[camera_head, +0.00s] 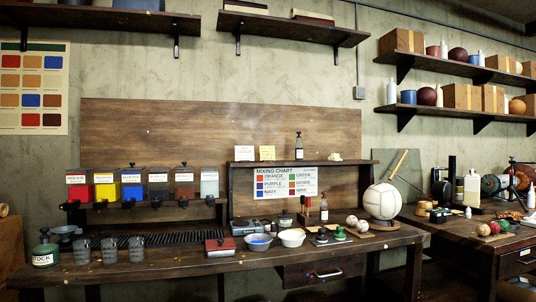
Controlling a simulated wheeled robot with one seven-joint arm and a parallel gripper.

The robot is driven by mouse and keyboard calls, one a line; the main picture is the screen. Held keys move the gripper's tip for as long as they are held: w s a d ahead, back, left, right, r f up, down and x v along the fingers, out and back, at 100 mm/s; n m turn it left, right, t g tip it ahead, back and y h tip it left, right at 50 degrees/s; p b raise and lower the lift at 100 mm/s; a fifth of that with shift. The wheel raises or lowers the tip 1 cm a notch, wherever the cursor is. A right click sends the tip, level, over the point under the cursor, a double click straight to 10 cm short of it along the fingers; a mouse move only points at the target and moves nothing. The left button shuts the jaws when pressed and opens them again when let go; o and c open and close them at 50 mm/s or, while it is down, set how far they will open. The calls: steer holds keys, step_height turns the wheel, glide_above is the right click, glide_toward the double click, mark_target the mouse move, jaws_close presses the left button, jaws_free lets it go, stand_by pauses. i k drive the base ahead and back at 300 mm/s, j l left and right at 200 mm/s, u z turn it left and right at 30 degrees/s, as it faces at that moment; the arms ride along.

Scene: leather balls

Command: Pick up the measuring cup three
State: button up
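Three clear, greyish cups stand upright in a row on the left part of the wooden workbench (180,268). They are the left cup (82,252), the middle cup (109,251) and the right cup (136,249). They look alike, and no number is readable on them, so I cannot tell which is measuring cup three. They stand close together, near the front of a dark slotted grate. My gripper is not in view, and nothing touches the cups.
A green tin labelled STOCK (46,254) stands left of the cups. Colored dispensers (131,184) hang behind, above the grate. A white ball (382,201) sits at the bench's right end.

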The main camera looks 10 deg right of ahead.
mark_target(136, 245)
steer(key=j, duration=0.6)
steer(key=i+j+u, duration=0.1)
steer(key=j, duration=0.45)
steer(key=i+j, duration=0.1)
steer(key=j, duration=0.5)
steer(key=j+u, duration=0.15)
steer(key=j, duration=0.4)
steer(key=i+j, duration=0.2)
steer(key=j, duration=0.4)
